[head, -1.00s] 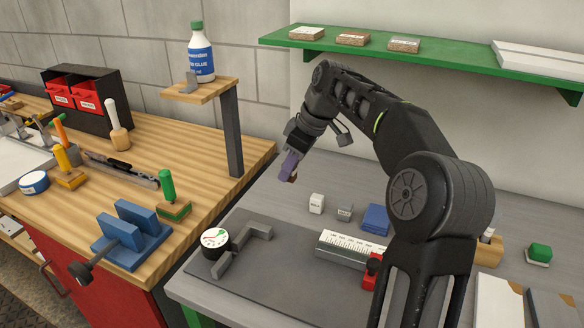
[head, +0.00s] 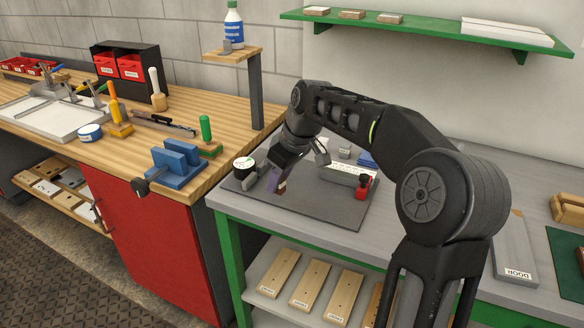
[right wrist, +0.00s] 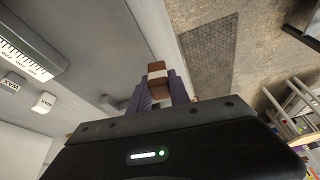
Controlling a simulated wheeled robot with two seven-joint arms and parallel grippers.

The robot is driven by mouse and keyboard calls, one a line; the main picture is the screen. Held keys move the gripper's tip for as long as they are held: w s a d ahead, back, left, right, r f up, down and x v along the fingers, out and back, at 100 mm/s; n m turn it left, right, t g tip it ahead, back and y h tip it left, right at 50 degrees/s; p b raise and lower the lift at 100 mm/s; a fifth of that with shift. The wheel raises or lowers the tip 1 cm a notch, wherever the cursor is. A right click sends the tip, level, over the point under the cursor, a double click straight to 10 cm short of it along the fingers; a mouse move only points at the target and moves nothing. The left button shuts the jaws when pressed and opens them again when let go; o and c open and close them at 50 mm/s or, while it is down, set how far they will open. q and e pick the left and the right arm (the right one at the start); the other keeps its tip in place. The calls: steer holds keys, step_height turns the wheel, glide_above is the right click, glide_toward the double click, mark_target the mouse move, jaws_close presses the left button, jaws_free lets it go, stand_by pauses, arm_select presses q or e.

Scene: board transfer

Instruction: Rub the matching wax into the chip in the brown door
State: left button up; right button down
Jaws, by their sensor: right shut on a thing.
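My right gripper (head: 279,187) has purple fingers and is shut on a small brown block with a pale band, which looks like the brown wax (head: 282,187). In the right wrist view the brown wax (right wrist: 157,80) sticks out between the fingertips (right wrist: 158,90). The gripper hangs above the dark mat on the grey bench. White and grey wax blocks lie on the bench in the right wrist view (right wrist: 45,102) (right wrist: 13,84). A grey board marked DOOR (head: 511,243) lies at the right. My left gripper is out of view.
On the dark mat (head: 320,213) are a round dial gauge (head: 244,167) and a ruler block with a red clamp (head: 362,187). A blue vise (head: 178,165) stands on the wooden bench at left. Labelled tan boards (head: 310,284) lie on the lower shelf.

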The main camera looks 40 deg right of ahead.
steer(key=a+f+m, duration=0.1)
steer(key=a+f, duration=0.2)
steer(key=a, duration=0.3)
steer(key=s+a+f+m, duration=0.1)
steer(key=a+f, duration=0.2)
steer(key=a, duration=0.4)
steer(key=s+a+f+m+h, duration=0.1)
steer(key=a+f, duration=0.2)
steer(key=a, duration=0.4)
steer(key=shift+m+t, duration=0.3)
steer(key=shift+d, duration=0.1)
